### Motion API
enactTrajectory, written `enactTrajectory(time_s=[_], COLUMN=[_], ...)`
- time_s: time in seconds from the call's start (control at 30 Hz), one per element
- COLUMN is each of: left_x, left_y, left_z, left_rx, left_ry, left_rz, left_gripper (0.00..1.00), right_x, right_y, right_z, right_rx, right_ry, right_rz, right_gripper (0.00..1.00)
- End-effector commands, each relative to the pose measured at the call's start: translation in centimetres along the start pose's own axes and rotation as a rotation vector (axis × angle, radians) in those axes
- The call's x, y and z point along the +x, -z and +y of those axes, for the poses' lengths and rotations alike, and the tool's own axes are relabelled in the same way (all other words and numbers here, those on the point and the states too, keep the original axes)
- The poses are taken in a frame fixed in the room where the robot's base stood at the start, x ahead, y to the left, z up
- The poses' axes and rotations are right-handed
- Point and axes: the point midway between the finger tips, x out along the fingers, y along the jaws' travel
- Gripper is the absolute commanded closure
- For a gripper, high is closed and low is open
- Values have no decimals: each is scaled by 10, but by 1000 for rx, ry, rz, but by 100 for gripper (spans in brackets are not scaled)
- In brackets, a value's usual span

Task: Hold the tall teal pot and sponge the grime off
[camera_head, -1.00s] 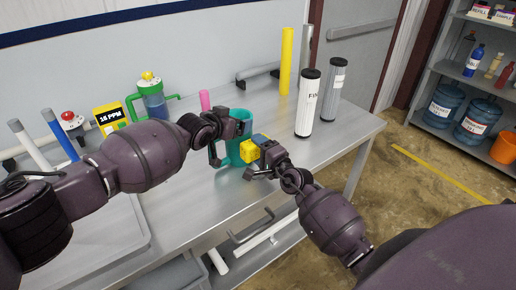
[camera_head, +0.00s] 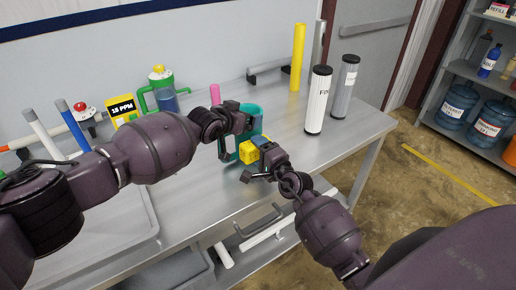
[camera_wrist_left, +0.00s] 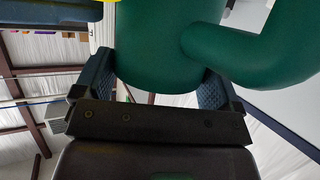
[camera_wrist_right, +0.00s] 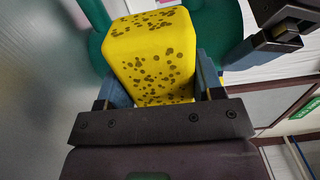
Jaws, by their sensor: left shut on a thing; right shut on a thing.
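The tall teal pot (camera_head: 257,114) stands on the steel table, partly hidden behind my grippers. My left gripper (camera_head: 238,132) is shut on it; the left wrist view shows the pot's green body (camera_wrist_left: 160,50) between the fingers, with its curved handle to the right. My right gripper (camera_head: 258,165) is shut on a yellow sponge (camera_head: 248,153). In the right wrist view the sponge (camera_wrist_right: 150,60) has dark specks and is close to the pot; I cannot tell if they touch. No grime can be made out on the visible part of the pot.
Two cartridges, white (camera_head: 318,103) and grey (camera_head: 345,88), and a yellow tube (camera_head: 297,57) stand right of the pot. A pink cylinder (camera_head: 214,94), a green-handled jug (camera_head: 163,98) and a yellow meter (camera_head: 122,108) stand left. The table's front right is clear.

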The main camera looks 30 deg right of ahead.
Motion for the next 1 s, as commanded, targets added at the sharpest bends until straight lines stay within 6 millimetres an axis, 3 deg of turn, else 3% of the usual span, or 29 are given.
enactTrajectory(time_s=[0.03,0.7,1.0], left_x=[1,0,0], left_y=[-7,-7,-7], left_z=[0,-2,-2], left_rx=[0,1,1], left_ry=[1,4,4], left_rz=[-12,-12,-12], left_gripper=[62,62,62], right_x=[-5,-58,-64], right_y=[1,1,1], right_z=[2,1,1], right_rx=[0,-1,0], right_ry=[-2,-2,-1], right_rz=[1,2,1], right_gripper=[77,77,77])
